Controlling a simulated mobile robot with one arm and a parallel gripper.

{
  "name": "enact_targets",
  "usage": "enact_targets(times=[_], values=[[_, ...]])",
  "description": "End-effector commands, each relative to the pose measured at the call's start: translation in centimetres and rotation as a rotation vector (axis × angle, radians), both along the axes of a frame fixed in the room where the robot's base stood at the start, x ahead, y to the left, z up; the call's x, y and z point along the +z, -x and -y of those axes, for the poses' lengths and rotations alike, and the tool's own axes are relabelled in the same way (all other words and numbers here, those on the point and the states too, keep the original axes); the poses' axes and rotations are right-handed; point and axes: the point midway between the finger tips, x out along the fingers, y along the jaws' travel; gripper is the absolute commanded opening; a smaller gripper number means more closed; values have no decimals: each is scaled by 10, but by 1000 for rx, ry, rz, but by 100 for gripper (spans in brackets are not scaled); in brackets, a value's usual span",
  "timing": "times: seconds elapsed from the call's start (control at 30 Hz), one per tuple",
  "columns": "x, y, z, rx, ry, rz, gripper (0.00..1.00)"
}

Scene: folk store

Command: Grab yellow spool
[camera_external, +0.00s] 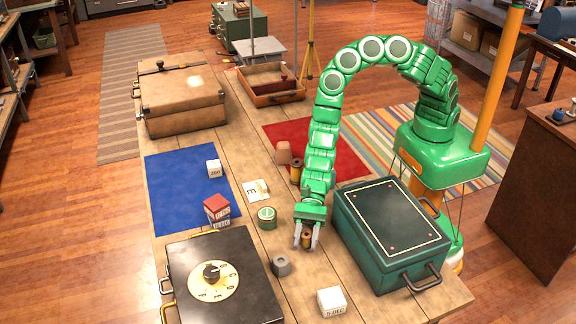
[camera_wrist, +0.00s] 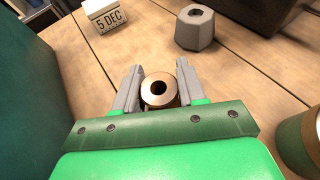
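A small brown-gold spool (camera_external: 307,240) stands on the wooden table, between the fingers of my gripper (camera_external: 306,237). In the wrist view the spool (camera_wrist: 159,101) shows from above as a ring with a dark hole. The grey fingers of my gripper (camera_wrist: 157,82) are apart, one on each side of it, with a visible gap at the left; contact at the right is unclear. A second, yellow-orange spool (camera_external: 296,173) stands farther back by the red mat, partly hidden by my arm.
A green case (camera_external: 392,222) stands close on the right. A grey hexagonal piece (camera_external: 281,265), a date block (camera_external: 332,301) and a green-gold round tin (camera_external: 267,217) stand nearby. A black dial box (camera_external: 245,290) is at front left. Bare table lies in front of my gripper.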

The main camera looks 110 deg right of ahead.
Motion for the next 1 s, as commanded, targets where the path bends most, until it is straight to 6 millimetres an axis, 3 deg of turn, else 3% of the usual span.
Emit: enact_targets(times=[0.03,0.13,0.53,1.0], values=[[0,0,0,0,0,0,26],[0,0,0,0,0,0,11],[7,0,0,-1,-1,0,11],[68,-1,0,0,-1,3,11]])
